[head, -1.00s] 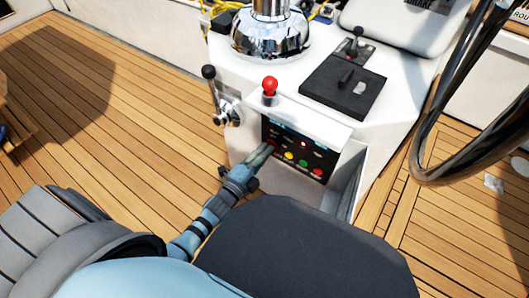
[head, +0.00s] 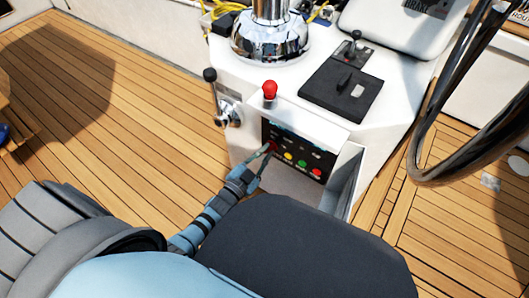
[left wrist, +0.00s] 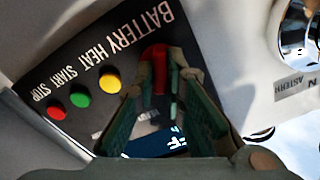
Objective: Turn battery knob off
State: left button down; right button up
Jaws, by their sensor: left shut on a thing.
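The black switch panel (head: 318,155) is on the front of the white console. In the left wrist view the panel (left wrist: 60,72) shows the labels BATTERY, HEAT, START and STOP. The red battery knob (left wrist: 156,56) sits below the word BATTERY, between my fingertips. My left gripper (head: 268,149) reaches the left end of the panel, and in the left wrist view its fingers (left wrist: 160,78) are shut on the knob from both sides. The fingers cover part of the knob and of the small display beneath. My right gripper is not in view.
Yellow (head: 288,156), green (head: 302,163) and red (head: 317,172) buttons sit right of the knob. Above the panel are a red-topped lever (head: 270,90) and a side lever (head: 213,90). A dark steering wheel rim (head: 430,160) stands at right. Wooden deck (head: 120,110) lies clear at left.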

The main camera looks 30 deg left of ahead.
pick_arm(q)
jog(key=shift+n, duration=2)
jog(key=shift+n+p, duration=0.35)
jog(key=shift+n, duration=0.45)
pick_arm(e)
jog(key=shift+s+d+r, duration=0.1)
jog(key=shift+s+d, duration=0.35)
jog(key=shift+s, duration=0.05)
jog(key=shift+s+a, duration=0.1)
pick_arm(q)
jog(key=c, duration=1.9)
grip_release()
jog(key=shift+o, duration=1.2)
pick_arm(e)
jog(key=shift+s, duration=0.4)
